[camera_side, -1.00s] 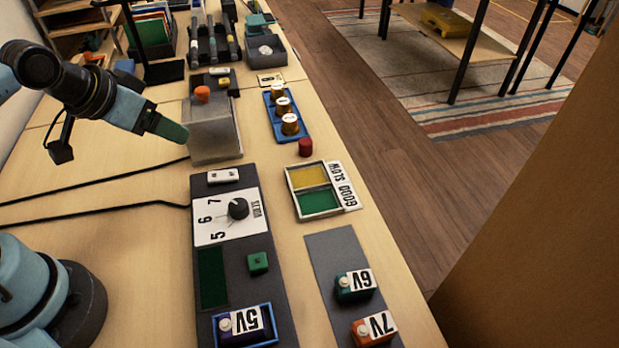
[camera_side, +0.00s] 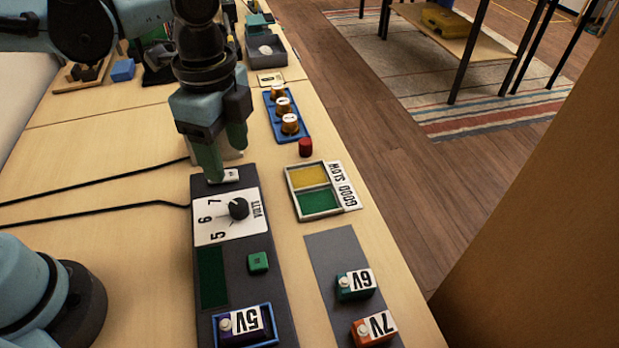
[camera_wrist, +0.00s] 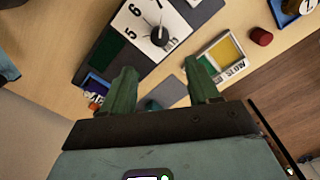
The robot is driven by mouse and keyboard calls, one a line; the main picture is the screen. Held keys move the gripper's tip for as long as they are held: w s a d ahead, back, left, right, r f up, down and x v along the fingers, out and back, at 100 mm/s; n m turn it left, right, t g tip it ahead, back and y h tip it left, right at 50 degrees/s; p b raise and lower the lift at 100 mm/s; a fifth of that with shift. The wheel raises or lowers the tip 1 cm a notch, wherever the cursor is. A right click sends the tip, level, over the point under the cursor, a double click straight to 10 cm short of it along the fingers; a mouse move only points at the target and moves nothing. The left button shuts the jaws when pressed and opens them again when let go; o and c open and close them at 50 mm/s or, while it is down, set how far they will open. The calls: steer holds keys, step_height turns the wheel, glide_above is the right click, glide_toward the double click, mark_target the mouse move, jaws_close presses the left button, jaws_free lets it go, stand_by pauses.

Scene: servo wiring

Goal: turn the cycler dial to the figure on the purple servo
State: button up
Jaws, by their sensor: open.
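The purple servo (camera_side: 226,327) sits in a blue tray on the dark cycler panel, and its label reads 5V. The cycler dial (camera_side: 239,209) is a black knob on a white plate marked 5, 6, 7 and VOLTS. I cannot tell surely which figure its pointer faces. The dial also shows in the wrist view (camera_wrist: 160,36), beyond my fingers. My gripper (camera_side: 222,165) points down above the panel's far end, behind the dial in the side view. It is open and empty, its green fingers apart in the wrist view (camera_wrist: 163,78).
A green button block (camera_side: 258,262) and a dark green patch (camera_side: 212,277) are on the panel. A teal 6V servo (camera_side: 354,286) and an orange 7V servo (camera_side: 373,329) stand on a grey mat. A yellow-and-green sorting tray (camera_side: 316,203) and red cylinder (camera_side: 305,147) are to the right.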

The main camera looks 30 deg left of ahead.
mark_target(239, 205)
steer(key=shift+f, duration=5.6)
steer(key=shift+c, duration=0.2)
steer(key=c, duration=1)
